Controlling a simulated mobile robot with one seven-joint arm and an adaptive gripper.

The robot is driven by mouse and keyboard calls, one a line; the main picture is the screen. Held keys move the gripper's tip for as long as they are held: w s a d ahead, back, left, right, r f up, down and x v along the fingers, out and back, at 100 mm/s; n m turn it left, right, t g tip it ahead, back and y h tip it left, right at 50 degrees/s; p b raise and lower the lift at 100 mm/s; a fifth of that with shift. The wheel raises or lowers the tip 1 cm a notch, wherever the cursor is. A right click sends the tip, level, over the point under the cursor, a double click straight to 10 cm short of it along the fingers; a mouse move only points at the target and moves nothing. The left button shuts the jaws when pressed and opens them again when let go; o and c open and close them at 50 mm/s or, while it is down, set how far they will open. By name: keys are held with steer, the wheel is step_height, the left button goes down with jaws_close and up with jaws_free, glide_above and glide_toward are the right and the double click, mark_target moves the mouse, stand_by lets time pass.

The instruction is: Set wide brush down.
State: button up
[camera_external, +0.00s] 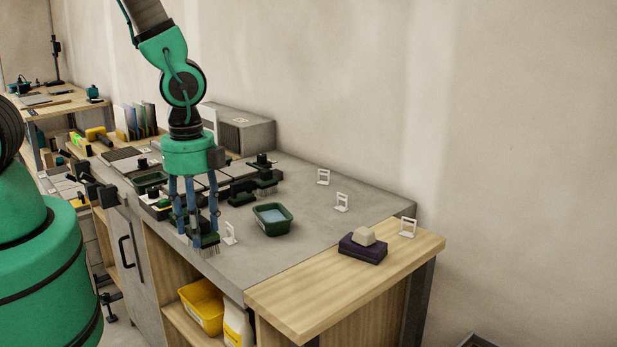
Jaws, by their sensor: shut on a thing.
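My gripper (198,222) points straight down over the front edge of the grey worktop. Its blue fingers are closed around a dark green block with pale bristles below, which looks like the wide brush (207,241). The brush is at or just above the worktop; I cannot tell if it touches. The fingers hide part of it. A white stand (230,233) is close to its right.
A green tub with blue contents (272,219) stands to the right. Dark tools (242,192) lie behind the gripper. More white stands (342,202) line the back. A pale block sits on a dark purple block (363,252). Grey worktop (300,248) is clear beyond the tub.

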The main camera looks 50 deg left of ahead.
steer(key=w+d+r+p, duration=0.1)
steer(key=w+r+p, duration=0.1)
steer(key=w, duration=1.4)
steer(key=w+d+r+p, duration=0.2)
steer(key=w, duration=1.4)
steer(key=shift+w+r, duration=0.15)
steer(key=shift+r, duration=0.05)
step_height(320, 180, down, 6)
steer(key=shift+f, duration=0.15)
steer(key=shift+f, duration=0.1)
steer(key=shift+f, duration=1.75)
steer(key=shift+f, duration=0.2)
